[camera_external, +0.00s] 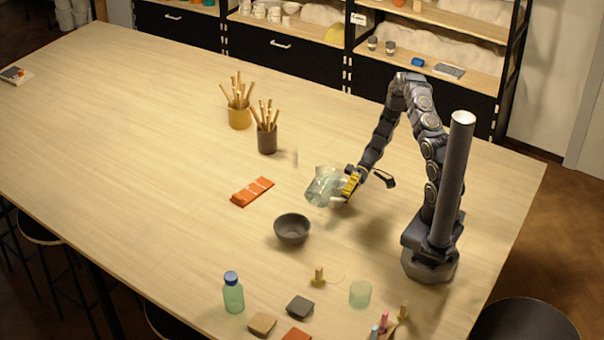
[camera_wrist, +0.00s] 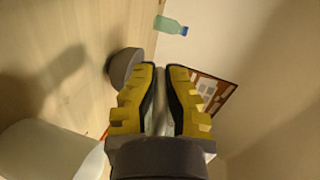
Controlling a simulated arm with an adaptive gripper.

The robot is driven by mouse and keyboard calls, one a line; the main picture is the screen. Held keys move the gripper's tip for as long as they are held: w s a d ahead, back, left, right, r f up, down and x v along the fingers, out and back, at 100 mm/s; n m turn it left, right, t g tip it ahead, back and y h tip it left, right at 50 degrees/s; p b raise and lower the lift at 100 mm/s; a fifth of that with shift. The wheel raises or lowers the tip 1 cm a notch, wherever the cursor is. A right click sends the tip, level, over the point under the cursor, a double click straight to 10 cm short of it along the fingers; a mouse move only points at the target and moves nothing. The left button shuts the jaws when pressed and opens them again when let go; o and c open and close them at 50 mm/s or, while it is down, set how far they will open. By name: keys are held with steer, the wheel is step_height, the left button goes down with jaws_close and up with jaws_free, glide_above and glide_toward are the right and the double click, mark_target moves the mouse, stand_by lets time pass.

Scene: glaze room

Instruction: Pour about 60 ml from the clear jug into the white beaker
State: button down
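My gripper (camera_external: 351,186) has yellow fingers shut on the clear jug (camera_external: 321,188), which is held tilted above the table. In the wrist view my gripper (camera_wrist: 161,85) has its fingers close together, with pale glass between them. A large white rounded form (camera_wrist: 45,150), seemingly the white beaker, fills the lower left of the wrist view. In the external view only a faint pale upright patch shows behind the jug; I cannot tell whether it is the beaker. No liquid stream and no liquid level can be made out.
A dark bowl (camera_external: 292,229) stands just below the jug, with orange test strips (camera_external: 252,192) to its left. Two brush pots (camera_external: 267,138) stand behind. A green bottle (camera_external: 233,294), small blocks and a translucent greenish cup (camera_external: 360,293) are nearer.

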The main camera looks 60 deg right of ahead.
steer(key=shift+d+r+p, duration=0.1)
steer(key=shift+p, duration=0.3)
steer(key=shift+d+r+y+p, duration=0.1)
steer(key=shift+d+y+p, duration=0.25)
steer(key=shift+p, duration=0.9)
steer(key=shift+w+d+r+y, duration=0.1)
steer(key=shift+y, duration=0.35)
steer(key=shift+w+a+f+n+h, duration=0.1)
steer(key=shift+a+f+n+h, duration=0.1)
steer(key=shift+a+h, duration=0.3)
steer(key=shift+w+a+f+n+h, duration=0.1)
steer(key=shift+a+n+h, duration=0.1)
steer(key=shift+a+h, duration=0.3)
steer(key=shift+w+a+f+m+h+b, duration=0.15)
steer(key=shift+h+b, duration=0.3)
steer(key=shift+h, duration=0.5)
steer(key=shift+a+f+m+h+b, duration=0.15)
steer(key=shift+h+b, duration=0.25)
steer(key=shift+h, duration=0.55)
steer(key=shift+h, duration=0.3)
